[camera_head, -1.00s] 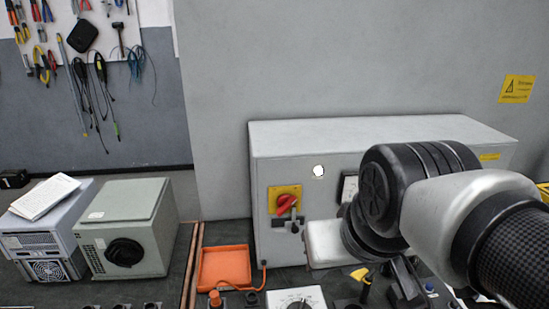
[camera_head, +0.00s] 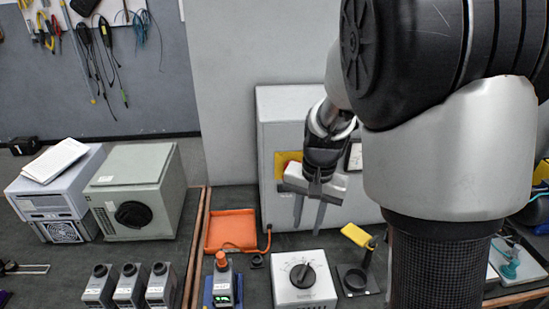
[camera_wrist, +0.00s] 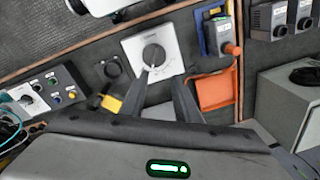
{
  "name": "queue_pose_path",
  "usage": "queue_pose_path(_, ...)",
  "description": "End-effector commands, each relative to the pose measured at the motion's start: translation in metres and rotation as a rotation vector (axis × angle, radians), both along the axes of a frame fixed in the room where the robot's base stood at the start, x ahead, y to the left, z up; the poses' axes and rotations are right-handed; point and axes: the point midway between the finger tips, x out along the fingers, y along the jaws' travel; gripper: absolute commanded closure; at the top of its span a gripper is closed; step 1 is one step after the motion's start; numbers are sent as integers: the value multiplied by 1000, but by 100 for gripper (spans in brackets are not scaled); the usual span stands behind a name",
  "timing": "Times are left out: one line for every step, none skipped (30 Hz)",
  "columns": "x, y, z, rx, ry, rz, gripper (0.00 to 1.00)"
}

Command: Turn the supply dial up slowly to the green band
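A white box with a black pointer knob and a printed scale, the supply dial (camera_head: 302,276), sits on the dark bench in front of the grey cabinet. In the wrist view the dial (camera_wrist: 153,55) lies just beyond the fingertips. No green band can be made out at this size. My gripper (camera_head: 310,222) hangs above and behind the dial in the head view, fingers pointing down and apart, with nothing between them. The fingers also show in the wrist view (camera_wrist: 163,80), clear of the knob.
An orange tray (camera_head: 230,228) and a small unit with an orange top (camera_head: 222,285) are left of the dial. A yellow-handled device (camera_head: 357,236) stands to its right. The grey cabinet (camera_head: 285,105) is behind. A grey box with a black knob (camera_head: 132,180) stands further left.

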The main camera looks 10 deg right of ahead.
Motion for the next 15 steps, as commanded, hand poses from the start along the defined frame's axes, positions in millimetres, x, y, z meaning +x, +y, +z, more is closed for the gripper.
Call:
queue_pose_path(6,-2,-16,-20,25,-18,71)
queue_pose_path(8,-2,-22,-28,32,-28,71)
queue_pose_path(11,-4,-28,-36,40,-41,71)
queue_pose_path(13,-4,-32,-42,44,-48,71)
queue_pose_path(14,-5,-35,-46,48,-53,71)
queue_pose_path(16,-5,-38,-51,50,-57,71)
queue_pose_path(16,-5,-40,-52,52,-59,71)
queue_pose_path(16,-6,-43,-54,53,-61,71)
queue_pose_path(16,-6,-46,-55,55,-62,71)
queue_pose_path(16,-6,-49,-54,56,-62,71)
queue_pose_path(16,-6,-52,-53,55,-62,71)
queue_pose_path(16,-6,-58,-53,55,-62,71)
queue_pose_path(16,-6,-63,-54,57,-62,71)
queue_pose_path(15,-6,-69,-54,58,-62,71)
queue_pose_path(15,-7,-77,-55,57,-63,71)
